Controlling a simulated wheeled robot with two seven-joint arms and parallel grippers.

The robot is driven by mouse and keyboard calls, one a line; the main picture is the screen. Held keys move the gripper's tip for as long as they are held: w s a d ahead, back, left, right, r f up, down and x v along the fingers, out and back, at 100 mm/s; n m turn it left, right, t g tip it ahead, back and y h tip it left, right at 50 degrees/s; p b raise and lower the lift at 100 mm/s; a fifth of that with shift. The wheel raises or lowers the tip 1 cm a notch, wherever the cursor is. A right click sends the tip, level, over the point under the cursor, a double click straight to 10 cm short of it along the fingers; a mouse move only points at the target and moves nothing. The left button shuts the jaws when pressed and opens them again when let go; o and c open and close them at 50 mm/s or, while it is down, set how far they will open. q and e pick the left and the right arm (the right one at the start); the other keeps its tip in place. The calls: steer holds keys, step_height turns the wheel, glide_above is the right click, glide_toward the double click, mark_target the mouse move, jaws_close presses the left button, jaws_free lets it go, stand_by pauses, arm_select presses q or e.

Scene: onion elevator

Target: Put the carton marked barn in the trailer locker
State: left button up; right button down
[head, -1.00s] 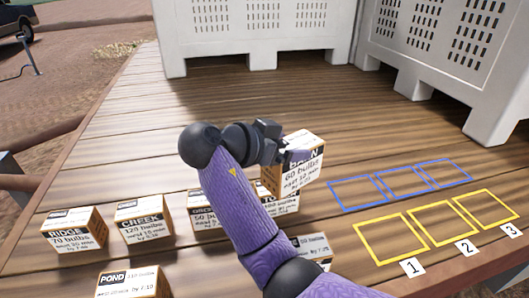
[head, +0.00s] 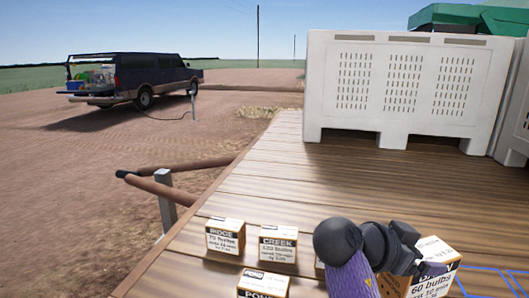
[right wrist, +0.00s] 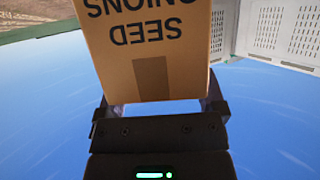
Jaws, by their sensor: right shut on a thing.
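The barn carton (head: 437,284) is at the lower right of the head view, a brown and white box with "60 bulbs" on its label. Its name is partly covered by my gripper. My right gripper (head: 415,262) is shut on it. In the right wrist view the carton (right wrist: 152,70) fills the space between the fingers of the gripper (right wrist: 158,107), with "SEED ONIONS" upside down on its face. My left gripper is not in view. I cannot make out a trailer locker in these frames.
Cartons marked Ridge (head: 225,237), Creek (head: 278,244) and Pond (head: 263,286) stand on the wooden deck (head: 270,180). A large white slotted bin (head: 400,90) stands behind. A dark vehicle (head: 150,75) with an open, loaded rear is parked on the dirt. Rails (head: 160,188) flank the deck.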

steer(key=shift+w+f+n+t+y, duration=0.4)
steer(key=shift+w+f+n+t, duration=0.15)
steer(key=shift+w+n+t, duration=0.4)
steer(key=shift+s+a+n+t+y, duration=0.15)
steer(key=shift+a+n+t+y, duration=0.25)
steer(key=shift+n+t, duration=0.4)
steer(key=s+a+r+n+t+y, duration=0.4)
steer(key=a+n+t+y, duration=0.4)
steer(key=n+y, duration=0.4)
arm_select(q)
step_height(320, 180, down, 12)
steer(key=b, duration=1.2)
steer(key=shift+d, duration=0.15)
arm_select(e)
step_height(320, 180, down, 12)
steer(key=a+g, duration=0.1)
steer(key=shift+w+f+g, duration=0.2)
steer(key=shift+w+g, duration=0.05)
steer(key=shift+g, duration=0.1)
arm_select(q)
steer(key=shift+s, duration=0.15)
arm_select(e)
steer(key=shift+m, duration=0.25)
